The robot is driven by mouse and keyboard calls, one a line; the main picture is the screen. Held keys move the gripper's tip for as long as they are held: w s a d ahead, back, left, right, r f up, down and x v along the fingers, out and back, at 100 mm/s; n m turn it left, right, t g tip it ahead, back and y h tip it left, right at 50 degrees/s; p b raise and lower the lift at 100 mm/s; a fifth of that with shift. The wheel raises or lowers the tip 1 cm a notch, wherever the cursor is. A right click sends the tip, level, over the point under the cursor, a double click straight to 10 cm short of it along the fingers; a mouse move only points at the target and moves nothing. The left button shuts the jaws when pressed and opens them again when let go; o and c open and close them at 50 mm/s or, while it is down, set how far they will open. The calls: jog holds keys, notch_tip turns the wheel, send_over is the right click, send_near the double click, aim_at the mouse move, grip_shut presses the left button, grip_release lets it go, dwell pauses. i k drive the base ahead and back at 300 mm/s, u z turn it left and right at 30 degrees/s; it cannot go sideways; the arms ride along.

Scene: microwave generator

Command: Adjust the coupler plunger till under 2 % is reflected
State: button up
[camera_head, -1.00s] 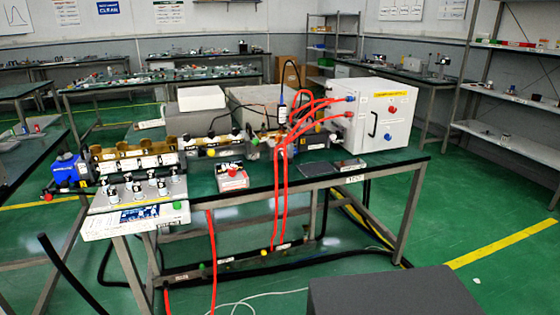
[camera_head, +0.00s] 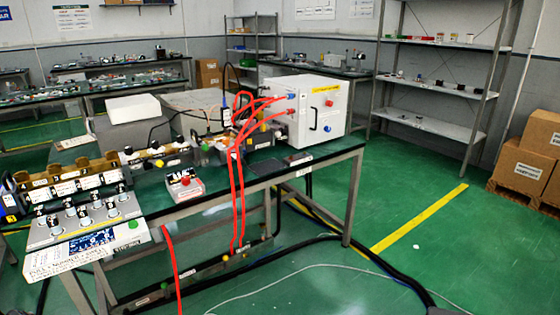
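The microwave bench stands left of centre in the head view. A waveguide line (camera_head: 160,158) with brass and black parts runs along its table top (camera_head: 262,172). I cannot tell which part is the coupler plunger. A small box with a red button (camera_head: 185,184) stands on the table front. A white cabinet (camera_head: 310,110) with red hoses (camera_head: 238,190) stands at the right end. My gripper is not in view.
Green floor is free right of the bench, with a yellow line (camera_head: 420,217) on it. Black cables (camera_head: 360,250) and a pale cable (camera_head: 330,268) cross the floor. Cardboard boxes (camera_head: 525,160) on a pallet and a metal shelf (camera_head: 430,122) stand at the right.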

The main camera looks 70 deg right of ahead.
aim_at(241, 162)
jog(key=z, duration=1.05)
